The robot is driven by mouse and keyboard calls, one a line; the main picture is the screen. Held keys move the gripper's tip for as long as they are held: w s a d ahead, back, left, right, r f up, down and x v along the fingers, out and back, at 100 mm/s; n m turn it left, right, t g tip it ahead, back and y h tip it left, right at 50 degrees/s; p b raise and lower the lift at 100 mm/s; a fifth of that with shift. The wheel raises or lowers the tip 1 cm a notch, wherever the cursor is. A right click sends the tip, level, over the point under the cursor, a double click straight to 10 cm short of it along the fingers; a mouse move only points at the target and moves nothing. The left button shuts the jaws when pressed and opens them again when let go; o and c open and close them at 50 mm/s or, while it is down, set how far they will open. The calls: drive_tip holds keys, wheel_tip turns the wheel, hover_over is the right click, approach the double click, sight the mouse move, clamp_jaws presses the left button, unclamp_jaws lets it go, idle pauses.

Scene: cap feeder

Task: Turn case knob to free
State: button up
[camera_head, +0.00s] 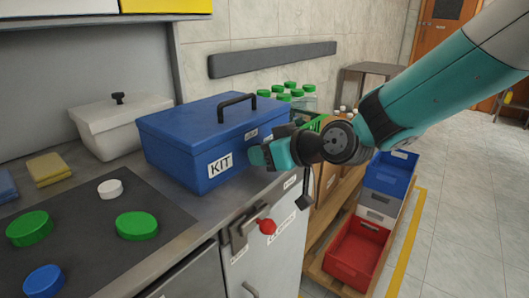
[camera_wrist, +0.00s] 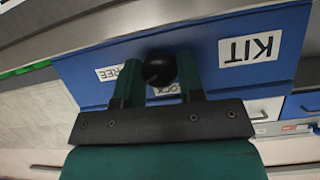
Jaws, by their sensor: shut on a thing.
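The blue case (camera_head: 175,148) labelled KIT stands on the grey counter, with a black handle (camera_head: 237,103) on its lid. My gripper (camera_head: 265,155) is at the case's front side, right of the KIT label. In the wrist view the black round knob (camera_wrist: 159,70) sits between the two fingers of my gripper (camera_wrist: 160,80), which are shut on it. A FREE label (camera_wrist: 112,73) is beside one finger, and another label, partly hidden by the fingers, reads like LOCK (camera_wrist: 165,90). The knob's pointing direction cannot be made out.
A white lidded box (camera_head: 105,125) stands behind the case. Green-capped bottles (camera_head: 290,95) are behind my gripper. A dark mat (camera_head: 90,235) with loose caps lies at front left. A red knob (camera_head: 267,226) juts from the cabinet below. Crates (camera_head: 357,250) stand on the right.

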drive_tip(key=shift+w+m+g+y, duration=0.15)
drive_tip(key=shift+m+g+y, duration=0.65)
drive_tip(key=shift+m, duration=0.7)
drive_tip(key=shift+d, duration=0.1)
drive_tip(key=o, duration=0.9)
drive_tip(key=v, duration=1.7)
drive_tip(key=shift+d+r, duration=0.15)
